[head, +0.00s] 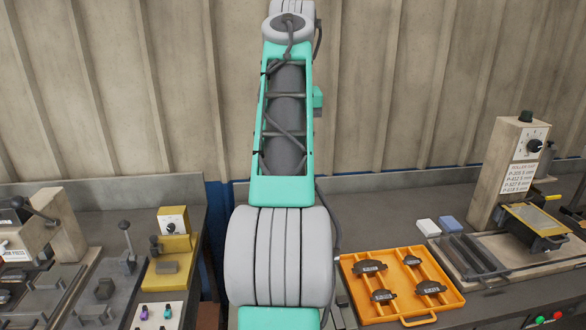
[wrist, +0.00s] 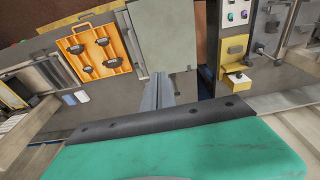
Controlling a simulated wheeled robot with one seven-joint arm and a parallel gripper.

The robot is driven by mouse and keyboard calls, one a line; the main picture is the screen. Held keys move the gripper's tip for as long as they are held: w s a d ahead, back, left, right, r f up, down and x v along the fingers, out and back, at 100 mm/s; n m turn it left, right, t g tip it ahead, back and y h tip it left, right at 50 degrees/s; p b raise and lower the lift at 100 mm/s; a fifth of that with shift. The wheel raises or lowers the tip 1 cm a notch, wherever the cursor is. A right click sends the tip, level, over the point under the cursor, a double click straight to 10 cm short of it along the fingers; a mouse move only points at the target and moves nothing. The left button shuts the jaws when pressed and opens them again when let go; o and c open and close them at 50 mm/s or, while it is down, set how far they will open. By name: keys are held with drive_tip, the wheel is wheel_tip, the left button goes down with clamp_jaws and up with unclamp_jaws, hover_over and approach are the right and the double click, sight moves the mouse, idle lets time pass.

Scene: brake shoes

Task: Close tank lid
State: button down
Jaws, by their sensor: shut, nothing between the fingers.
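In the head view, a dark tank (head: 546,243) stands at the right, at the foot of the labelled machine. A yellowish plate, perhaps its lid (head: 534,216), shows at its top; I cannot tell how far open it is. Part of what may be this tank also shows at the left edge of the wrist view (wrist: 12,97). My gripper (wrist: 159,76) shows in the wrist view, its grey fingers together and empty, well apart from the tank. In the head view my arm runs up the middle, and the gripper is out of sight.
An orange tray (head: 404,284) with several dark brake pads lies on the right bench. A grey rack (head: 468,257) stands between tray and tank. White and blue blocks (head: 440,225) lie behind. The labelled machine (head: 512,165) rises behind the tank. A left bench carries levers and a yellow fixture (head: 173,258).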

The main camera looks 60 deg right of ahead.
wheel_tip(320, 180, down, 13)
drive_tip(key=b, duration=0.4)
drive_tip(key=shift+s+a, duration=0.35)
drive_tip(key=shift+s, duration=0.05)
drive_tip(key=shift+b, duration=0.3)
